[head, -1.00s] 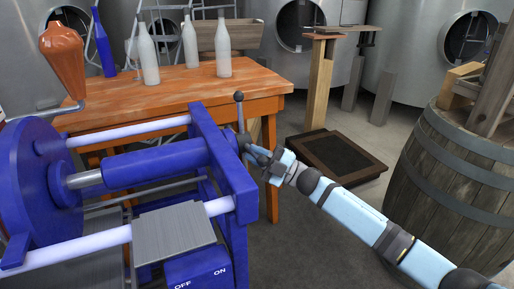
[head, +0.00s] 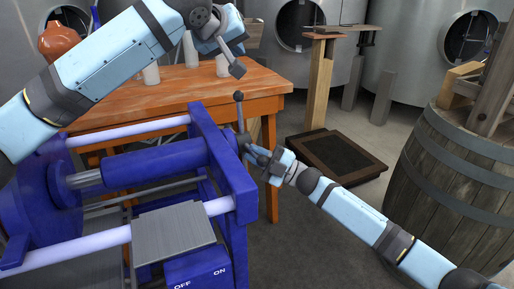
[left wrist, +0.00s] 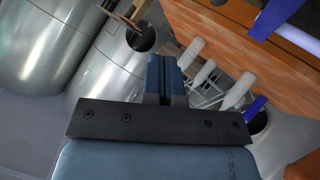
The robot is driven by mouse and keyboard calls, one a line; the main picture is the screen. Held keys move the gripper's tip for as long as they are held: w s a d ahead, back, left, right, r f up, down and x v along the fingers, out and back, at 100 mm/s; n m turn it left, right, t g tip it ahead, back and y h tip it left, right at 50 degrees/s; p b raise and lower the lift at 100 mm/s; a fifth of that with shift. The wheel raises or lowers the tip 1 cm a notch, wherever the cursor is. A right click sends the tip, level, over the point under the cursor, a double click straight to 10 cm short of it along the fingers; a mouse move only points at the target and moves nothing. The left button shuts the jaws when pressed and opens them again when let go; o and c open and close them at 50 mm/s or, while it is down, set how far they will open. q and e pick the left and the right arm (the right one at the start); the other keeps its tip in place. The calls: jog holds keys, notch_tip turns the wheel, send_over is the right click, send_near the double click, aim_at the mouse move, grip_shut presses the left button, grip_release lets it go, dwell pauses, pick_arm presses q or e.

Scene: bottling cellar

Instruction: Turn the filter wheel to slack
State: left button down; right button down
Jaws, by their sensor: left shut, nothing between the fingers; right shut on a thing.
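The filter is a blue press frame (head: 222,160) with white rails and a ram. Its wheel (head: 241,125) sits at the right end plate; a dark spoke with a round knob points up from the hub. My right gripper (head: 256,154) is shut on the filter wheel at its lower right side, and the fingers partly hide the hub. My left gripper (head: 237,68) is shut and empty, above the wheel and apart from it. Its closed fingers also show in the left wrist view (left wrist: 165,75).
A wooden table (head: 180,95) with several pale bottles (head: 151,73) stands behind the filter. A barrel (head: 450,170) is at the right, a dark floor scale (head: 335,155) at centre. A blue box (head: 198,272) marked OFF and ON sits below the press. Steel tanks stand behind.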

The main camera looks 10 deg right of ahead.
pick_arm(q)
jog(key=s+d+f+n+g+y, duration=0.2)
jog(key=s+d+f+g, duration=0.15)
jog(key=s+f, duration=0.35)
jog(key=n+g+y, duration=0.1)
jog(key=g+y, duration=0.2)
send_over(258, 157)
jog(key=s+a, duration=0.1)
jog(key=a, duration=0.1)
notch_tip(258, 157, down, 12)
jog(key=f, duration=0.1)
jog(key=d+f, duration=0.1)
jog(key=f, duration=0.1)
jog(key=shift+w+d, duration=0.15)
jog(key=shift+d, duration=0.15)
jog(key=shift+f, duration=0.1)
